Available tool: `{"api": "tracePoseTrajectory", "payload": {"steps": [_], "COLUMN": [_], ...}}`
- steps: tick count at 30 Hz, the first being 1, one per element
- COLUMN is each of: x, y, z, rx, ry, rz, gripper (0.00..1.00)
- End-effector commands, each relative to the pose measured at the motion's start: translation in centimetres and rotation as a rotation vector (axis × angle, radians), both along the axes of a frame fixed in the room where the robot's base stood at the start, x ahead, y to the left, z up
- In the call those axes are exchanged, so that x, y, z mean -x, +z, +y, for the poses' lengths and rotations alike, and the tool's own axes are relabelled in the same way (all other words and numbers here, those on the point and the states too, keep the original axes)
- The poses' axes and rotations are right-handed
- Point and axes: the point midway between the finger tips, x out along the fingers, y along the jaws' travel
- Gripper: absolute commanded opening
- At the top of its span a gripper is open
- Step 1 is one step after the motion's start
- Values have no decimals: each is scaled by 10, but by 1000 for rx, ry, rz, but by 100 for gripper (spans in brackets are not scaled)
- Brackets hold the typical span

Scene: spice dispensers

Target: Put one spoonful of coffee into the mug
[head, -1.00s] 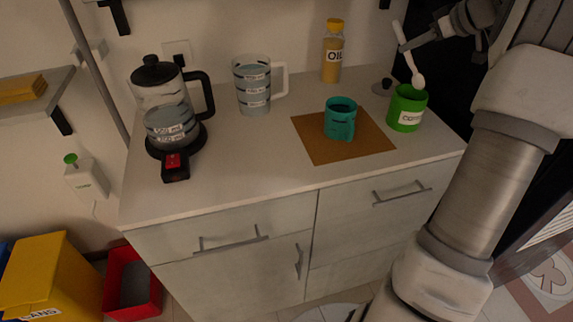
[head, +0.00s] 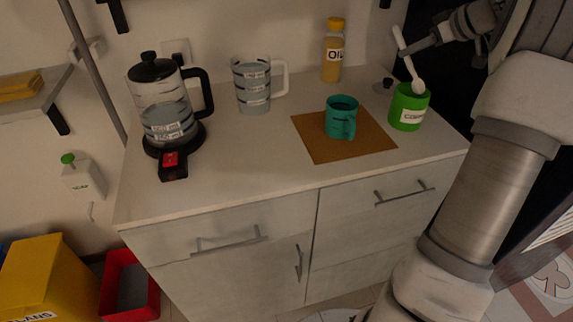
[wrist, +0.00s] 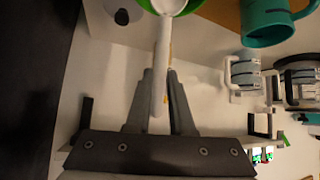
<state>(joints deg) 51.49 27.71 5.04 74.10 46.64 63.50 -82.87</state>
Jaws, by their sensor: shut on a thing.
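A white spoon (head: 404,50) is held by its handle in my gripper (head: 408,47), bowl end down. Its bowl is at the mouth of the green coffee can (head: 407,115); whether it holds coffee or is inside the rim I cannot tell. In the wrist view, my gripper (wrist: 163,100) is shut on the spoon handle (wrist: 161,70), and the bowl lies over the green can (wrist: 200,3). The teal mug (head: 340,122) stands upright on a brown mat (head: 325,148), left of the can. The mug's inside looks dark.
An oil bottle (head: 333,55) stands behind the mug. A measuring jug (head: 252,88) and a coffee pot (head: 165,115) on its base stand to the left. A small dark-knobbed lid (head: 383,87) lies behind the can. The counter front (head: 240,185) is clear.

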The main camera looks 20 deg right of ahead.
Motion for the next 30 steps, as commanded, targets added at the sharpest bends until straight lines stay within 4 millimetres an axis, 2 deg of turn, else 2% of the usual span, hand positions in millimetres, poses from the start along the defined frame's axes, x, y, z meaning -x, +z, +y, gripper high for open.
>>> {"api": "tracePoseTrajectory", "payload": {"steps": [24, 30], "x": [0, 0], "y": [-44, -48], "z": [0, 0], "rx": [0, 1], "ry": [-1, -1], "rz": [0, 0], "gripper": [0, 0]}}
